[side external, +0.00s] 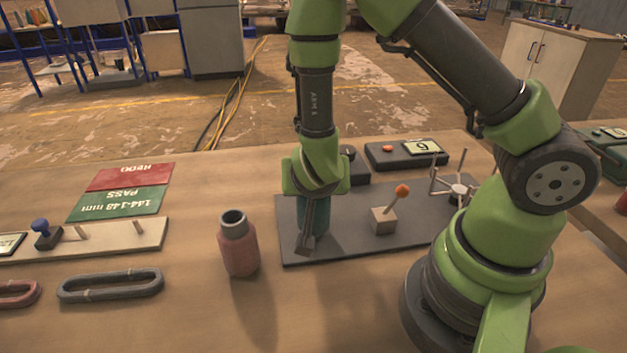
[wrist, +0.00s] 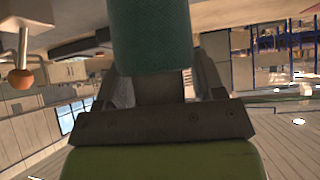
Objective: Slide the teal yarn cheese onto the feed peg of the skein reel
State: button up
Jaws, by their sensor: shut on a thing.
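The teal yarn cheese (side external: 314,215) is in my gripper (side external: 307,238), over the left part of the skein reel's dark base plate (side external: 345,251). In the wrist view the teal cheese (wrist: 150,35) sits between the two fingers of my gripper (wrist: 160,88). The cheese looks upright and low over the plate, partly covered by a finger; I cannot tell if it touches the plate. The feed peg is not visible. The reel's star-shaped arms (side external: 458,189) stand at the plate's right end. A block (side external: 383,220) with an orange-knobbed lever (side external: 402,190) stands between.
A pinkish-red yarn cheese on a grey tube (side external: 239,245) stands left of the plate. A display box (side external: 407,153) and a dark block (side external: 354,166) stand behind. Red (side external: 131,176) and green (side external: 116,204) mats, a pegged board (side external: 90,239) and a grey skein (side external: 111,285) lie left.

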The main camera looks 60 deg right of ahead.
jog(key=shift+f, duration=0.15)
jog(key=shift+f, duration=0.15)
jog(key=o, duration=1)
jog(key=shift+o, duration=0.2)
jog(key=v, duration=1)
jog(key=shift+w+a, duration=0.1)
